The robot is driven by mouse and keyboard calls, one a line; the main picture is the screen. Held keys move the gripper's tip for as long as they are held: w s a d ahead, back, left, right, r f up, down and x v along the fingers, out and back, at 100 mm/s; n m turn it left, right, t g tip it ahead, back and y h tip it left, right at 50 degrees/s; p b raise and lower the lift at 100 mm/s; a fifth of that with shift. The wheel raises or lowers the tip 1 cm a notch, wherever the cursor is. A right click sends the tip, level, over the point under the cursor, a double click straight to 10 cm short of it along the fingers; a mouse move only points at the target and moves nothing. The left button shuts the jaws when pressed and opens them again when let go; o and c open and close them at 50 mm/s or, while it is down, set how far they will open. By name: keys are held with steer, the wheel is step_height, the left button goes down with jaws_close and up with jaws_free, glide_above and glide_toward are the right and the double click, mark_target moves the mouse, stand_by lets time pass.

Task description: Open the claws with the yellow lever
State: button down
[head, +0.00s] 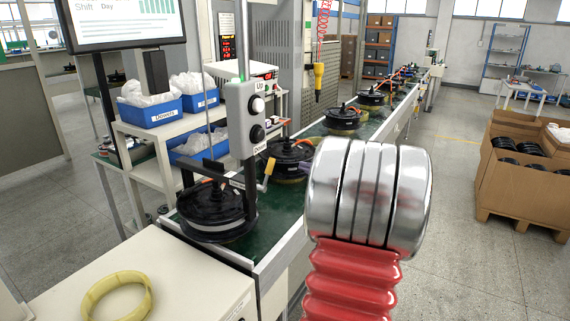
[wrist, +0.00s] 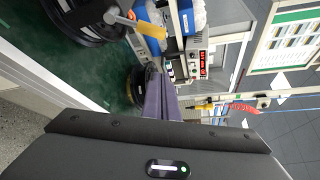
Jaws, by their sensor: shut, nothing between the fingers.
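The yellow lever (head: 268,171) sticks out at the right side of the lifting frame, beside the black hub motor (head: 212,205). Dark claws (head: 250,190) stand at the sides of this motor, which sits at the near end of the green conveyor. In the wrist view the yellow lever (wrist: 151,30) shows at the top, on a grey metal rod close to a black motor (wrist: 85,18). My gripper (wrist: 160,90) is shut and empty, its dark purple fingers below the lever in the picture and apart from it.
A grey control box (head: 245,118) with up and down buttons hangs above the motor. More motors (head: 287,155) line the conveyor (head: 240,245). Blue bins (head: 150,112) stand on a shelf at left. A yellow ring (head: 117,298) lies on the front table.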

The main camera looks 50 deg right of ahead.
mark_target(266, 172)
steer(key=x, duration=1)
steer(key=a, duration=0.1)
steer(key=a+r, duration=0.1)
steer(key=a, duration=0.1)
steer(key=shift+w+a+r, duration=0.2)
steer(key=shift+a+r, duration=0.1)
steer(key=shift+a, duration=0.05)
